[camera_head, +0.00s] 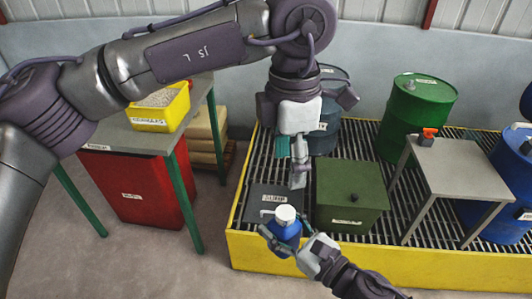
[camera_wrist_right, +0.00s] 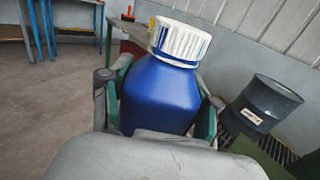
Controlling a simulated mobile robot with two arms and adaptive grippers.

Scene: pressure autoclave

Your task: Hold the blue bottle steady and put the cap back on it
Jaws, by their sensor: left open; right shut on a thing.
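The blue bottle (camera_head: 286,234) stands roughly upright in front of the grated platform, gripped by my right gripper (camera_head: 284,239). It also shows large in the right wrist view (camera_wrist_right: 160,92), slightly tilted between the fingers. The white ribbed cap (camera_head: 285,214) sits on the bottle's neck; it also shows in the right wrist view (camera_wrist_right: 181,38). I cannot tell how tightly it is screwed on. My left gripper (camera_head: 291,168) is open and empty, pointing down above the cap and apart from it.
The yellow-edged grated platform (camera_head: 330,261) holds a green box (camera_head: 349,188), a green drum (camera_head: 417,112), blue drums and a small grey table (camera_head: 461,172). A dark panel labelled SUMP lies behind the bottle. At left, a workbench carries a yellow bin (camera_head: 160,110); a red container (camera_head: 135,190) stands below.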

